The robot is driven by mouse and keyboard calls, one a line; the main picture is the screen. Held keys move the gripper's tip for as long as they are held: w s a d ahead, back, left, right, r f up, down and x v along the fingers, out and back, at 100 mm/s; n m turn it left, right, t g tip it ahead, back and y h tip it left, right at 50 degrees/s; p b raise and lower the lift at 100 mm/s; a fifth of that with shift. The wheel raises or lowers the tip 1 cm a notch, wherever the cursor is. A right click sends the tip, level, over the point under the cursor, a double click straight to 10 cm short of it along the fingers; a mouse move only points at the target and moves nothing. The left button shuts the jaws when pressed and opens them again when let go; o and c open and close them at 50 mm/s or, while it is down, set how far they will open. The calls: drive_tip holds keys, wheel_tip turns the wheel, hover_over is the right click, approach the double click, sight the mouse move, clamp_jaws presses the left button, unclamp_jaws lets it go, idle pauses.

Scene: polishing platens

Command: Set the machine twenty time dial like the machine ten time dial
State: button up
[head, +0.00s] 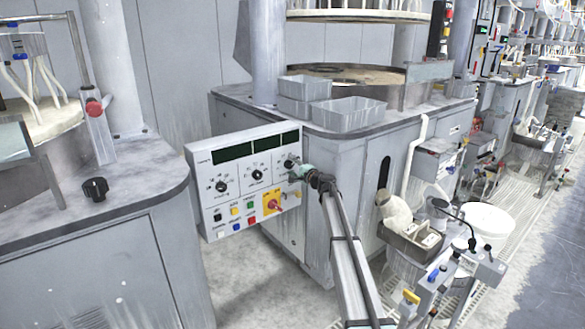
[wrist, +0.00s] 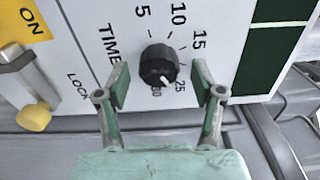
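My gripper (wrist: 161,72) is open, one finger on each side of the knob, with gaps showing. I cannot tell which machine this panel belongs to, and no second time dial can be made out.
A yellow-backed red switch (head: 272,204) and coloured buttons sit below the dials. A yellow-tipped lock lever (wrist: 32,110) is left of the dial in the wrist view. Grey bins (head: 347,115) stand on the machine behind. A black knob (head: 95,188) is on the left machine's top.

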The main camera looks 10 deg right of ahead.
drive_tip(key=v, duration=1.2)
idle(0.3)
